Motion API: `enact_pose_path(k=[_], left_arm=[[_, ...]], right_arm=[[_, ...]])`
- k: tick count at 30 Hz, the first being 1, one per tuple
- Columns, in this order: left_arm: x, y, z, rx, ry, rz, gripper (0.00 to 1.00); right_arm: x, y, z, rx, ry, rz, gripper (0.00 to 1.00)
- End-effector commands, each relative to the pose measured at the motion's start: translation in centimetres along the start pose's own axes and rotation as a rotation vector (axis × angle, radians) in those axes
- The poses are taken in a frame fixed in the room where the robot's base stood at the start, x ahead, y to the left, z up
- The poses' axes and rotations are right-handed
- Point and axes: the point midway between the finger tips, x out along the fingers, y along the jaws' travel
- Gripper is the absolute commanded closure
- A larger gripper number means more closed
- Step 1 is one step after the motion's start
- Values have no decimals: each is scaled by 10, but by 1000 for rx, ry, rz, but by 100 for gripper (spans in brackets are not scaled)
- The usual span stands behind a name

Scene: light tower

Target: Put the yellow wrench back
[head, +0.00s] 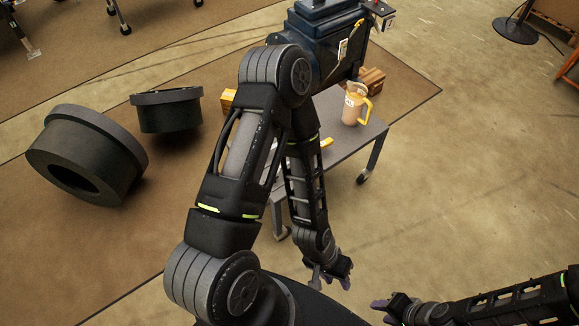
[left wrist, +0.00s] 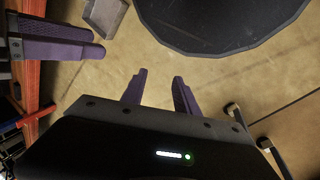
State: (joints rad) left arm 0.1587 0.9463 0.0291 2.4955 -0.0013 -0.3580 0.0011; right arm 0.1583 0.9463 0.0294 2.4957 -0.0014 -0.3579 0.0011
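A small yellow piece (head: 326,143) shows on the grey cart top beside my left arm in the head view; most of it is hidden, and I cannot tell if it is the yellow wrench. No whole yellow wrench is clear in either view. My left gripper (head: 331,279) hangs in front of the cart, low over the floor. In the left wrist view its purple fingers (left wrist: 158,88) are apart with nothing between them. My right gripper (head: 389,309) is at the bottom of the head view. Its purple fingers (left wrist: 100,40) also show in the left wrist view, close together.
The grey cart (head: 358,142) on wheels carries a yellow-handled jug (head: 354,104), a brown box (head: 372,80) and a dark case (head: 325,40). Two large dark rings (head: 88,155) (head: 166,110) lie on the brown mat at the left. The floor at the right is mostly clear.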

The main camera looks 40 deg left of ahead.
Motion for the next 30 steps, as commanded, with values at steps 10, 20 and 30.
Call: enact_pose_path(k=[10, 20, 30], left_arm=[[12, -11, -28, 30, 60, 17, 59], [19, -128, -196, 325, 476, -46, 59], [-60, -294, -277, 707, 723, -433, 59]], right_arm=[[20, 8, 0, 1, 1, 0, 59], [129, 52, -2, 5, 5, 3, 59], [216, 88, -3, 8, 11, 6, 59]])
